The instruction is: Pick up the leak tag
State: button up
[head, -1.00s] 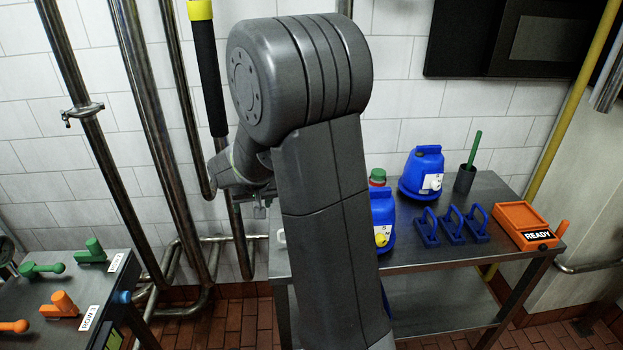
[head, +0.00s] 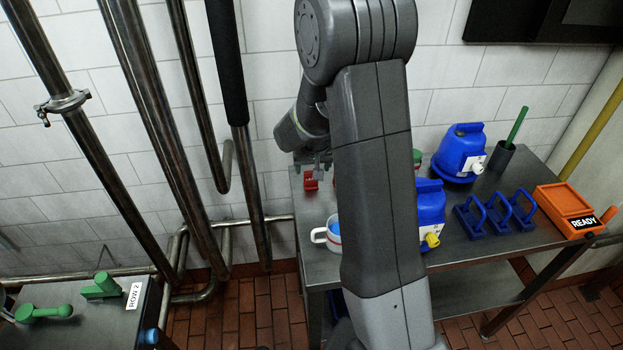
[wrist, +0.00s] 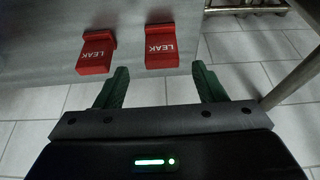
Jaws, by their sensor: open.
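Two red leak tags show in the wrist view, a left one (wrist: 97,51) and a right one (wrist: 161,46), both marked LEAK. They sit apart from each other along the edge of the grey tabletop. My gripper (wrist: 160,72) is open and empty, its green fingers pointing toward the tags. The right tag is roughly in line with the gap between the fingers; the left tag lies beyond the left finger. In the head view my gripper (head: 316,165) is just above one red tag (head: 310,182). A bit of red beside it is mostly hidden by my arm.
The metal table (head: 480,255) also holds a white mug (head: 326,234), blue jugs (head: 462,153), blue handled blocks (head: 495,213), a green-handled holder (head: 501,157) and an orange READY box (head: 566,208). Vertical pipes (head: 165,140) stand left of it. A side table (head: 95,325) is at lower left.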

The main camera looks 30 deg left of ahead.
aim_at(311, 173)
jog(key=shift+p+x, duration=0.9)
jog(key=shift+x, duration=2.55)
jog(key=shift+s+a, duration=0.1)
jog(key=shift+c, duration=0.4)
jog(key=c, duration=1)
